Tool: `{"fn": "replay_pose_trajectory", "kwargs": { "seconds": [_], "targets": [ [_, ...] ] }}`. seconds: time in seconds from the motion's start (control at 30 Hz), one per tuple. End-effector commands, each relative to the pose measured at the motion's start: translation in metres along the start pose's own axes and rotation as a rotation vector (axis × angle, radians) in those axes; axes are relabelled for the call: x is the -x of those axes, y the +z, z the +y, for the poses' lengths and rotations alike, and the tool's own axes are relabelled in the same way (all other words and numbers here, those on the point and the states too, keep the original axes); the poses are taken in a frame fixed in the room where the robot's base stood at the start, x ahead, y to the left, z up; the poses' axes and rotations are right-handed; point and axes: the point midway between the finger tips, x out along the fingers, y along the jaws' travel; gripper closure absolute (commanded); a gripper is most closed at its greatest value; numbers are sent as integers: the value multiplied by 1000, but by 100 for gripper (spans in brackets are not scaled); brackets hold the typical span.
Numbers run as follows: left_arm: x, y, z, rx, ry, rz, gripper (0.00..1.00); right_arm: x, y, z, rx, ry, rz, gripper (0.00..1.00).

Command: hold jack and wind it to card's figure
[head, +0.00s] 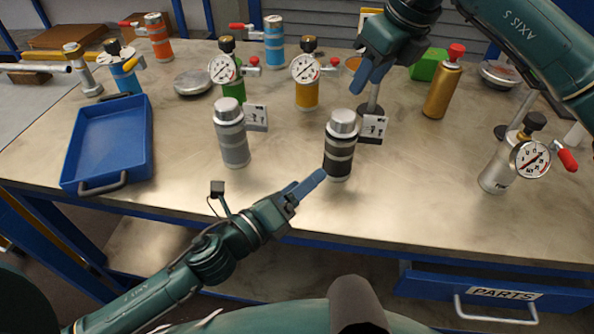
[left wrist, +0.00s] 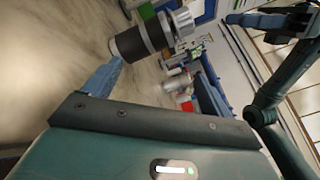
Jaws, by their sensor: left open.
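A dark jack (head: 339,160) with a silver cap and bands stands upright on the metal table, front centre. A similar grey jack (head: 232,148) stands to its left. A small white card stands behind each, one by the dark jack (head: 374,127) and one by the grey jack (head: 255,117); their figures are too small to read. My left gripper (head: 314,183) is open, its blue fingers low beside the dark jack on its near left side. The dark jack also shows in the left wrist view (left wrist: 133,43), just beyond a finger. My right gripper (head: 367,80) hangs above and behind the dark jack, open and empty.
Gauged vessels in green (head: 233,88), yellow (head: 307,95) and silver (head: 496,172) stand on the table. A gold bottle (head: 442,92) is at right, a blue tray (head: 110,140) at left. The front right of the table is clear.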

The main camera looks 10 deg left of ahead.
Motion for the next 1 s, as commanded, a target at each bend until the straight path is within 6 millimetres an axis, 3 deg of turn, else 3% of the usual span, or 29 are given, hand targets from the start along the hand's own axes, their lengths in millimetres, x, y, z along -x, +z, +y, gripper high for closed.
{"fn": "replay_pose_trajectory", "kwargs": {
  "seconds": [0.1, 0.2, 0.33, 0.57, 1.0],
  "targets": [
    [-13, 9, 3, -451, -40, 34, 16, 0, 0, 0, 0, 1, 0, 64],
    [-19, 15, 7, -728, -63, 47, 16, 0, 0, 0, 0, 1, 0, 64],
    [-23, 20, 11, -938, -80, 53, 16, 0, 0, 0, 0, 1, 0, 64],
    [-39, 18, 19, -943, -53, 59, 16, 0, 0, 0, 0, 1, 0, 64],
    [-122, 11, 17, -937, -52, 60, 16, 0, 0, 0, 0, 1, 0, 64]
  ]
}}
